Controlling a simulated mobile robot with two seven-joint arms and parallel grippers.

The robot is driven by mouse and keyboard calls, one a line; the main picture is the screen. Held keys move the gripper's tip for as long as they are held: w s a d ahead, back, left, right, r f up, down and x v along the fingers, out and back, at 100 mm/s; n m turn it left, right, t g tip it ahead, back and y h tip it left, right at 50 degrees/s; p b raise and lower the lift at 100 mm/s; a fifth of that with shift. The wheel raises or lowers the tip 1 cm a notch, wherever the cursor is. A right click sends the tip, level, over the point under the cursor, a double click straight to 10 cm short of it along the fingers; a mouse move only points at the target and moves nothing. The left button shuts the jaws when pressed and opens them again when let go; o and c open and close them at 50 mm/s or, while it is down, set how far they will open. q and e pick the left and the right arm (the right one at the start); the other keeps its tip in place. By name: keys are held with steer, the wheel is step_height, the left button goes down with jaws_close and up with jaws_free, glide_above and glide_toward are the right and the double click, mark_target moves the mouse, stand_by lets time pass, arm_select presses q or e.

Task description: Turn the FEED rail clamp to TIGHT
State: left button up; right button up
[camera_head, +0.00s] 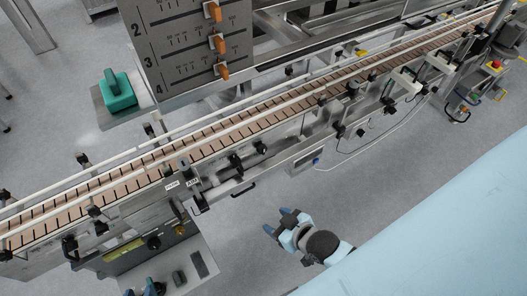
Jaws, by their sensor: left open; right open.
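The FEED rail clamp cannot be picked out for certain among several black knobs and clamps along the conveyor's near side. Two small white tags, a left one (172,184) and a right one (192,181), sit there; their lettering is too small to read. A black knob (235,162) is right of them. My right gripper (277,221) is open and empty, over the floor in front of the conveyor and apart from it.
The conveyor (215,139) runs from lower left to upper right with white guide rails. A grey panel (191,45) with numbered orange levers stands behind it. A teal object (118,93) rests on a plate at upper left. Open floor (240,250) lies around my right gripper.

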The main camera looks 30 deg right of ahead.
steer(key=shift+o, duration=0.3)
steer(key=f+n+b, duration=0.1)
steer(key=w+d+f+n+b, duration=0.1)
steer(key=f+n, duration=0.1)
steer(key=w+f+n+b, duration=0.1)
steer(key=shift+d+f+h+b, duration=0.25)
steer(key=shift+h+b, duration=0.05)
steer(key=shift+b, duration=0.1)
steer(key=n+t+h+b, duration=0.2)
steer(key=n+t+b, duration=0.5)
steer(key=n+b, duration=1.3)
glide_toward(263, 152)
arm_select(q)
step_height(263, 152, down, 15)
steer(key=d+p, duration=0.1)
steer(key=p, duration=0.5)
steer(key=shift+w+r, duration=0.15)
steer(key=shift+w, duration=0.25)
arm_select(e)
steer(key=w+n, duration=0.3)
steer(key=w, duration=0.1)
steer(key=w+n, duration=0.3)
steer(key=w, duration=0.2)
steer(key=shift+a, duration=0.15)
steer(key=shift+c, duration=0.3)
arm_select(q)
steer(key=shift+d+n, duration=0.2)
steer(key=shift+n, duration=0.1)
arm_select(e)
steer(key=c, duration=0.9)
